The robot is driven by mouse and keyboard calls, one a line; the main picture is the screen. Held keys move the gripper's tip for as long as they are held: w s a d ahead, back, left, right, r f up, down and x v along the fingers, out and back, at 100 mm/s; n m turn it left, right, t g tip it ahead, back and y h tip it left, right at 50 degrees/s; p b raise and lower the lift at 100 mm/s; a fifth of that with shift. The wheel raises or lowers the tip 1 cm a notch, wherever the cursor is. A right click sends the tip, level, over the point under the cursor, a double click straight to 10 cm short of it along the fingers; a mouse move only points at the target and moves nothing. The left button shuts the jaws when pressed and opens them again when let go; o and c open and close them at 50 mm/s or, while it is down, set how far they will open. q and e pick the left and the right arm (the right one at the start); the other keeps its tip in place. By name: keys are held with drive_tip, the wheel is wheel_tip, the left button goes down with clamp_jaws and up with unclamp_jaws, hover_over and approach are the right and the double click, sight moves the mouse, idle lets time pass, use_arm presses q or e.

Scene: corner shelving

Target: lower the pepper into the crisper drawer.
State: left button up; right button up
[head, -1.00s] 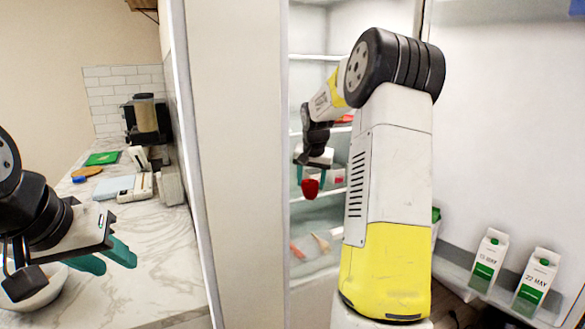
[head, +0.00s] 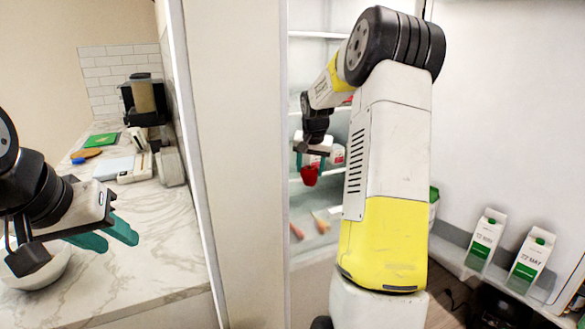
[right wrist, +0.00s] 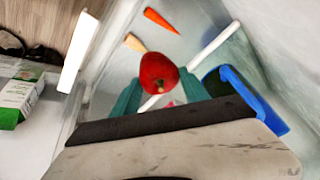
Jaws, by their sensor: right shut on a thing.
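The red pepper (head: 309,176) hangs below my right gripper (head: 311,160) inside the open fridge. In the right wrist view the pepper (right wrist: 158,72) sits between the two teal fingers, which are shut on it. Beyond it is the clear crisper drawer (right wrist: 103,72), with an orange carrot (right wrist: 161,20) and a pale parsnip-like vegetable (right wrist: 134,42) lying in it. The pepper appears above the drawer floor; the exact height cannot be told. My left gripper (head: 118,243) is open and empty over the counter at the left.
A blue-rimmed container (right wrist: 247,95) is close to the right finger. Milk cartons (head: 486,240) stand in the fridge door at the right. A tall pale panel (head: 235,160) separates counter and fridge. A white bowl (head: 50,272) is under my left gripper.

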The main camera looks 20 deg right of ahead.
wheel_tip(320, 180, down, 17)
idle(2.9)
drive_tip(key=shift+f, duration=1.05)
idle(0.7)
drive_tip(key=o, duration=1.4)
